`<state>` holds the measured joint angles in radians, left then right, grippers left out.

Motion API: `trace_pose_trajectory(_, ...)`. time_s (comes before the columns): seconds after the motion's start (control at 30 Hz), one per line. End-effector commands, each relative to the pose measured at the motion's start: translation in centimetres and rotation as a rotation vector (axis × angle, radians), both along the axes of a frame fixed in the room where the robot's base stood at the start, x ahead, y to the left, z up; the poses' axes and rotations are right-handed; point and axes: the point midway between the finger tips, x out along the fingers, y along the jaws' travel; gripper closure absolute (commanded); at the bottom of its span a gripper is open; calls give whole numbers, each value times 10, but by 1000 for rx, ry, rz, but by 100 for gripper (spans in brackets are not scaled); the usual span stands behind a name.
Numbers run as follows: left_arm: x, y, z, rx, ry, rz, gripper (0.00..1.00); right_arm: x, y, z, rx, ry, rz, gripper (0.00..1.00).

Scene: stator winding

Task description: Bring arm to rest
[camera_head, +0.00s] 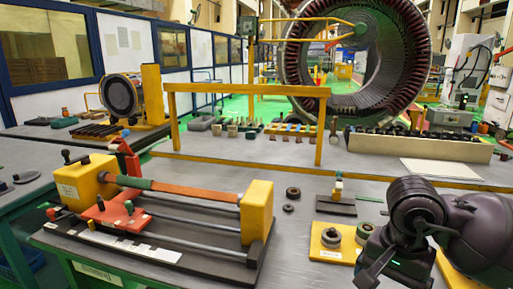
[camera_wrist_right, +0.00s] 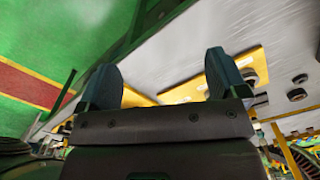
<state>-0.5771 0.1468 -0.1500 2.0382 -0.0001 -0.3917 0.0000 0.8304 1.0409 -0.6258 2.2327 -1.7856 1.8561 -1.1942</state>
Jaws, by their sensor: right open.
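My right gripper (camera_head: 378,262) is at the lower right of the head view, above the front right part of the workbench. In the right wrist view my right gripper (camera_wrist_right: 163,82) shows two dark fingers set wide apart with nothing between them. Below and beyond them is a yellow plate (camera_wrist_right: 195,88) on the grey bench top (camera_wrist_right: 180,40). My left gripper is not in view.
A yellow plate with metal rings (camera_head: 331,238) lies left of my right gripper. A winding fixture with yellow end blocks (camera_head: 257,213) fills the bench's left front. A yellow frame (camera_head: 245,89) stands behind. A large stator ring (camera_head: 400,50) is at the back.

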Motion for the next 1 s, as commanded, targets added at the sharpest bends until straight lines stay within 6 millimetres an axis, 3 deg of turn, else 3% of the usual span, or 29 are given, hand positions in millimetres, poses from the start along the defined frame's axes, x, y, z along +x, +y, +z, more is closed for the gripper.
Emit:
trace_pose_trajectory(0.37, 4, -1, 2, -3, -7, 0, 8, -46, 75, -39, 480, 315, -192, 9)
trace_pose_trajectory(0.63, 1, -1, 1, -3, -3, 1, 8, -75, 136, -31, 1002, 788, -597, 9)
trace_pose_trajectory(0.8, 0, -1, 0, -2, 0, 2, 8, -64, 145, -17, 1313, 1165, -964, 9)
trace_pose_trajectory(1.0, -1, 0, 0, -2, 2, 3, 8, -32, 114, -30, 1604, 1647, -1458, 9)
